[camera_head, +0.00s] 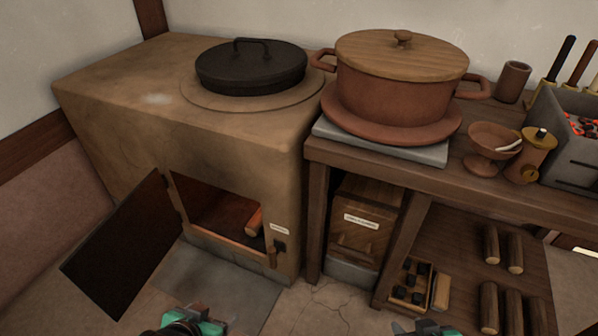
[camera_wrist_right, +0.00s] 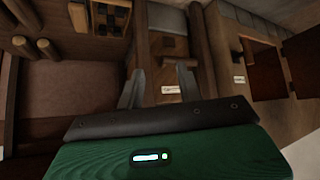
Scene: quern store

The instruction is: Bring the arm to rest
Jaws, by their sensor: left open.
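My left gripper (camera_head: 205,312) shows at the bottom edge of the head view, left of centre, with a green body. It is open and stands in front of the clay stove, above the grey floor slab. My right gripper (camera_head: 428,326) is only partly in view at the bottom edge of the head view, in front of the wooden bench. In the right wrist view its two grey fingers (camera_wrist_right: 160,85) stand apart with nothing between them. Most of both arms is out of view.
The clay stove (camera_head: 110,95) bears a black lidded pan (camera_head: 250,72). Its dark door (camera_head: 125,245) hangs open at the left, with a log inside. The bench (camera_head: 320,150) holds a lidded clay pot (camera_head: 390,98); logs lie below. Floor (camera_head: 335,305) between them is clear.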

